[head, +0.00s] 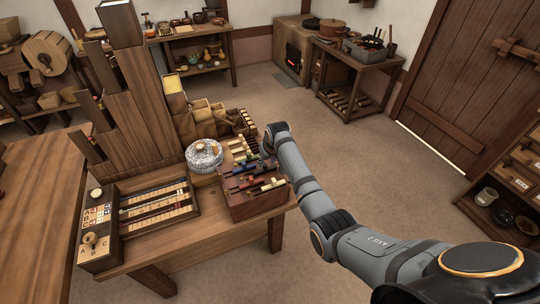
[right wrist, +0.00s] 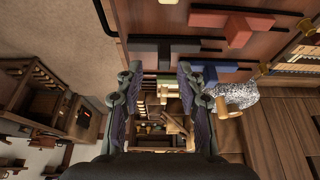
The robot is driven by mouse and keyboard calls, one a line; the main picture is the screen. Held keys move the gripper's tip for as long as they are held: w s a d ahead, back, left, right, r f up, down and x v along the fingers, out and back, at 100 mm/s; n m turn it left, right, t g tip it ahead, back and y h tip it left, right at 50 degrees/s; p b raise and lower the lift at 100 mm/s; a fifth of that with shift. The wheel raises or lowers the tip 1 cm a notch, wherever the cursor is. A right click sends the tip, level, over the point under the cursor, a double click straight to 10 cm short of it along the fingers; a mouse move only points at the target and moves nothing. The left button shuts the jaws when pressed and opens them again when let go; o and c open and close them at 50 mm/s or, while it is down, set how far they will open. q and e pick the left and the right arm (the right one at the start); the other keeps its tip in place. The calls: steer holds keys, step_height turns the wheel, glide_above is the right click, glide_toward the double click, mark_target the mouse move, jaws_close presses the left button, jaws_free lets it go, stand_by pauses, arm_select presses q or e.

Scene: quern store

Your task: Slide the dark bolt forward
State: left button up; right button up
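The bolt panel (head: 257,204) is a brown wooden box on the front right of the bench, with several coloured sliding bolts on its top. In the right wrist view a dark grey block on a black rod, which looks like the dark bolt (right wrist: 165,50), lies across the panel board just beyond my fingertips. I cannot pick it out surely in the head view. My right gripper (right wrist: 158,72) is open, one finger on each side of a gap, and seems to hold nothing. In the head view its fingers are hidden. My left gripper is not in view.
Red bolt blocks (right wrist: 236,30) and a blue one (right wrist: 208,66) sit close to the dark one. A round grey stone quern (head: 204,155) with a wooden handle stands left of the panel. A slotted board (head: 155,205) lies further left. The floor (head: 400,145) beyond is clear.

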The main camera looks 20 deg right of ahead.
steer(key=v, duration=0.9)
steer(key=shift+r, duration=0.2)
steer(key=shift+s, duration=0.1)
steer(key=s+f, duration=0.4)
steer(key=s, duration=0.3)
steer(key=s+f, duration=0.4)
steer(key=s, duration=0.3)
steer(key=s+r+h, duration=0.1)
steer(key=s, duration=1.6)
step_height(320, 180, down, 24)
steer(key=s+d+g, duration=0.2)
steer(key=d, duration=0.1)
steer(key=s+d+f+g, duration=0.1)
steer(key=s+f, duration=1.7)
steer(key=s, duration=0.1)
steer(key=shift+f, duration=0.2)
